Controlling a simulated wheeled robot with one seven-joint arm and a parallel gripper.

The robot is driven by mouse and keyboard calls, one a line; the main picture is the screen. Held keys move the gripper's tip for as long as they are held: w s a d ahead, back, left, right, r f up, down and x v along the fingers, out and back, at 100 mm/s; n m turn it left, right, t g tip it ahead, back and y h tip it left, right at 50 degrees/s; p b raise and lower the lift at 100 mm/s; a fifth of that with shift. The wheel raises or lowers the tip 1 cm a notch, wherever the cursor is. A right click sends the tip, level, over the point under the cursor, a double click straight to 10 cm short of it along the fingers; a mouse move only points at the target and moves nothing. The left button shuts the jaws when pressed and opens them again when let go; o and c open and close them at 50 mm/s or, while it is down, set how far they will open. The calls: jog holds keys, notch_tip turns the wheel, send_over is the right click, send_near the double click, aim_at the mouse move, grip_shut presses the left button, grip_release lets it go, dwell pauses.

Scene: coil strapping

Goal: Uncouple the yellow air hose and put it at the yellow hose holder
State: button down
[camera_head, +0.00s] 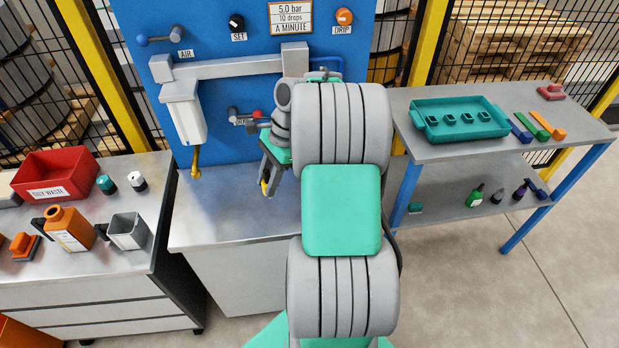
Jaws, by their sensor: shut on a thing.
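My gripper (267,188) is in front of the blue panel, above the grey metal bench top, pointing down. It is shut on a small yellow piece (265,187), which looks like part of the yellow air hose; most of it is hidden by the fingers. Another yellow piece (196,163) hangs below the pale filter bowl (186,118) at the left of the panel and reaches down to the bench. I cannot tell whether the two yellow pieces join. I cannot make out the yellow hose holder; my arm covers part of the panel.
A red waste bin (55,178), orange bottle (70,228) and grey cup (128,230) stand on the left cabinet. A teal tray (425,132) is on the right table. The bench top (225,225) is clear.

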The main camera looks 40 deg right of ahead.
jog(key=s+d+f+m+t+h, duration=0.1)
jog(key=s+d+m, duration=0.1)
jog(key=d+m, duration=0.2)
jog(key=s+d+f+m+t+h, duration=0.1)
jog(key=s+d+f+m, duration=0.1)
jog(key=d+m, duration=0.3)
jog(key=shift+d+t, duration=0.4)
jog(key=shift+d, duration=0.5)
jog(key=shift+r+p, duration=0.1)
jog(key=shift+p, duration=0.4)
notch_tip(320, 180, down, 6)
jog(key=b, duration=0.2)
jog(key=shift+b, duration=0.3)
jog(key=shift+p, duration=0.85)
jog(key=shift+f+b, duration=0.75)
jog(key=shift+f, duration=1.15)
jog(key=c, duration=1)
grip_release()
